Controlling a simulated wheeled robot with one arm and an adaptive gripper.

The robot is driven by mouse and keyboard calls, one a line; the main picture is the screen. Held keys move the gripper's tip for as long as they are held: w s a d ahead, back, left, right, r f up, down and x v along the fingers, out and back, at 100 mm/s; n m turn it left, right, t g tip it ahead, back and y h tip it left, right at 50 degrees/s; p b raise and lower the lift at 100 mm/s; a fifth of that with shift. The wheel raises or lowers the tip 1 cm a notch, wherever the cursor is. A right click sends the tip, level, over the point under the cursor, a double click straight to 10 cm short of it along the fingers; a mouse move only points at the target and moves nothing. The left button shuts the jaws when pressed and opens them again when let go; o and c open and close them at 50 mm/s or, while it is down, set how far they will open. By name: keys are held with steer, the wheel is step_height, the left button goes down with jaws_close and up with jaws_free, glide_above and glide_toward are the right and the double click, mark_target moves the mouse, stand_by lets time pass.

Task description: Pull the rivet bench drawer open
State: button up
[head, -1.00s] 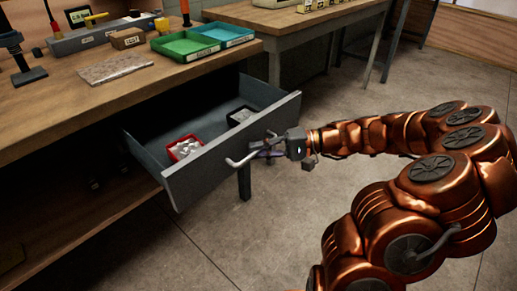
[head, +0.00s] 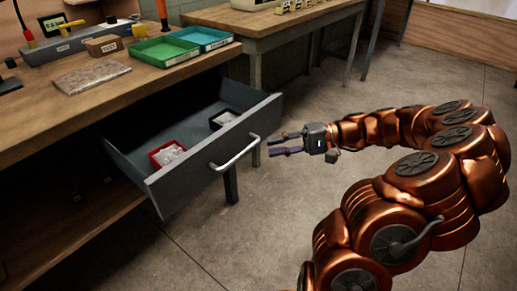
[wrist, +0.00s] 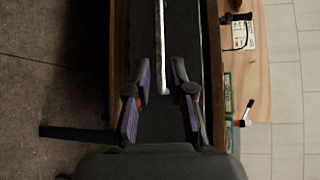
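The grey rivet bench drawer (head: 222,160) stands pulled out from under the wooden bench top. Its bar handle (head: 238,154) is on the front panel. A red box (head: 155,160) with pale contents and a dark box (head: 212,124) with something light in it sit inside the drawer. My gripper (head: 278,146) is open and empty, just right of the handle and apart from it in the head view. In the wrist view, the open purple-padded fingers (wrist: 163,108) show with the light handle bar (wrist: 161,50) lying ahead between them.
On the bench top (head: 120,95) are a green tray (head: 163,52), a blue tray (head: 207,39), a cardboard box (head: 103,45) and a flat mat (head: 92,77). Another table (head: 270,22) stands behind. The floor (head: 250,235) in front of the drawer is clear.

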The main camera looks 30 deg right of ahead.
steer(key=shift+v, duration=1.45)
steer(key=shift+a, duration=0.1)
steer(key=s+a+r+n+g+h+p, duration=0.35)
steer(key=a+r+p, duration=0.35)
steer(key=a, duration=0.3)
steer(key=s+a+r+n+g+h+p, duration=0.25)
steer(key=s+a+r+g+p, duration=0.35)
steer(key=a, duration=0.4)
steer(key=s+d+r+t+h+p, duration=0.1)
steer(key=s+d+r+h+p, duration=0.2)
steer(key=s+r+h+p, duration=0.6)
steer(key=shift+s+d+r+p, duration=0.35)
steer(key=shift+s+r+p, duration=0.5)
steer(key=shift+s+p, duration=1.95)
steer(key=shift+w+t+p, duration=0.25)
steer(key=shift+w+p, duration=0.4)
